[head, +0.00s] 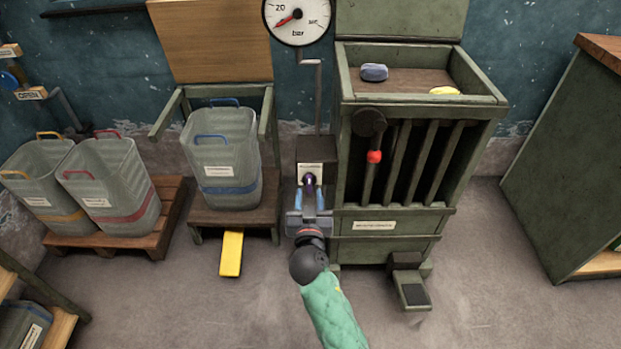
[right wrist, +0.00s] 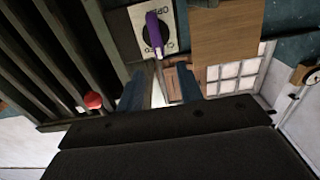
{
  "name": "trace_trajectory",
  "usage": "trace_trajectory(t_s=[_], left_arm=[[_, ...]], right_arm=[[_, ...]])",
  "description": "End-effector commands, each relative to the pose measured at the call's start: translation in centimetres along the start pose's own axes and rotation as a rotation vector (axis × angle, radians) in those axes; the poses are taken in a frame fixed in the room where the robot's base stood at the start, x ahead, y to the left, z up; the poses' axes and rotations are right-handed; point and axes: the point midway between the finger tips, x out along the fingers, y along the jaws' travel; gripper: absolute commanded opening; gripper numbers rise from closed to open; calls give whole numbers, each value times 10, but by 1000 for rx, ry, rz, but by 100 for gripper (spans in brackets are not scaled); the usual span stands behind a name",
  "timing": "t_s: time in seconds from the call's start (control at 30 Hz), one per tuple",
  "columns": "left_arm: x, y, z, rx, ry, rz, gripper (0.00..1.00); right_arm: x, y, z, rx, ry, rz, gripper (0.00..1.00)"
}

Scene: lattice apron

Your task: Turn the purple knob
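The purple knob (head: 309,181) sits on the front of a small dark box beside the slatted green cabinet, just below a white label. In the right wrist view the knob (right wrist: 154,30) is an elongated purple grip on a dark round base over a white plate. My right gripper (head: 309,199) is open, its two blue fingers pointing at the knob from the front. In the right wrist view the gripper's fingers (right wrist: 161,82) stand apart, with the knob ahead of their tips and no clear contact. My left gripper is not in view.
The green cabinet (head: 395,225) with a red-ended lever (head: 374,157) stands close on the right. A pressure gauge (head: 298,18) hangs above. A grey bin (head: 222,160) on a wooden chair and a yellow pedal (head: 231,254) are to the left. The floor in front is mostly clear.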

Motion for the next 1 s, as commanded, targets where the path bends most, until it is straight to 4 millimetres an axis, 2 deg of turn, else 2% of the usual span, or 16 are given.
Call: trace_trajectory(t_s=[0.17, 0.63, 0.8, 1.0], left_arm=[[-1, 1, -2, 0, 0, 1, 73], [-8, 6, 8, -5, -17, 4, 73], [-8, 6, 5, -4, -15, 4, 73], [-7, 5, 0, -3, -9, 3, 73]], right_arm=[[10, 0, 0, 8, 0, -1, 36], [66, 0, 0, 6, -1, -1, 36], [75, 0, 1, 7, -2, -1, 36], [78, 0, 1, 7, -3, -1, 36]])
